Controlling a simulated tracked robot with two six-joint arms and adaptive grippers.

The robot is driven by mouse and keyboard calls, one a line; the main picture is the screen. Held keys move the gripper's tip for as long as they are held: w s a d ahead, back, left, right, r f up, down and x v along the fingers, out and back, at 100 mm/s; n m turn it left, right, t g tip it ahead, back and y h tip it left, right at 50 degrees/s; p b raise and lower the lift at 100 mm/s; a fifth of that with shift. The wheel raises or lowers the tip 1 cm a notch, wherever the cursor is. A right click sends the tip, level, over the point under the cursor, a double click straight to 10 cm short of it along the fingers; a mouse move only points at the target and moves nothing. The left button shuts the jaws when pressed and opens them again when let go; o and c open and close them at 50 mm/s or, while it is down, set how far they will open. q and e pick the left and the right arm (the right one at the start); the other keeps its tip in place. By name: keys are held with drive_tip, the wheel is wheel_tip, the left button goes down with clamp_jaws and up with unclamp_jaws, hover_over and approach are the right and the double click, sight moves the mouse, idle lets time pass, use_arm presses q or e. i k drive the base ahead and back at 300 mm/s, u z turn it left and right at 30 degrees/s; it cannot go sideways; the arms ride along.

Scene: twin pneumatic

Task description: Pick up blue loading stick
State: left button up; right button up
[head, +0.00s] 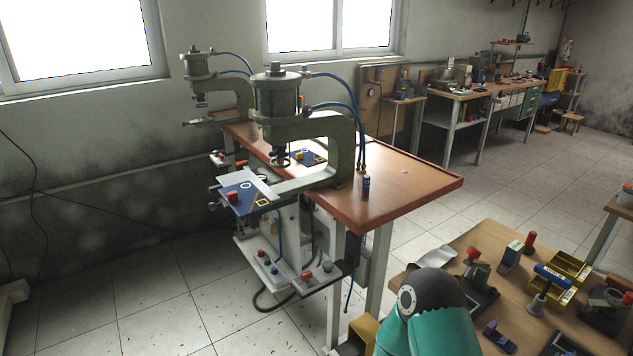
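A blue handle with pale lettering (553,276) shows on the wooden bench at the lower right. It looks like the blue loading stick. A grey, flared piece (537,303) is just below it; I cannot tell whether the two are joined. Yellow bins stand close behind and beside the handle. Neither of my grippers is in view. A teal link of one of my arms (430,325) rises at the bottom centre, left of the blue handle and apart from it.
The wooden bench (462,243) is crowded with red-knobbed fixtures, small blocks and yellow bins (571,266). Tiled floor lies open at the left.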

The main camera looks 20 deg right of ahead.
sight(366, 179)
drive_tip(key=u, duration=0.05)
drive_tip(key=i, duration=0.95)
drive_tip(key=z, duration=0.45)
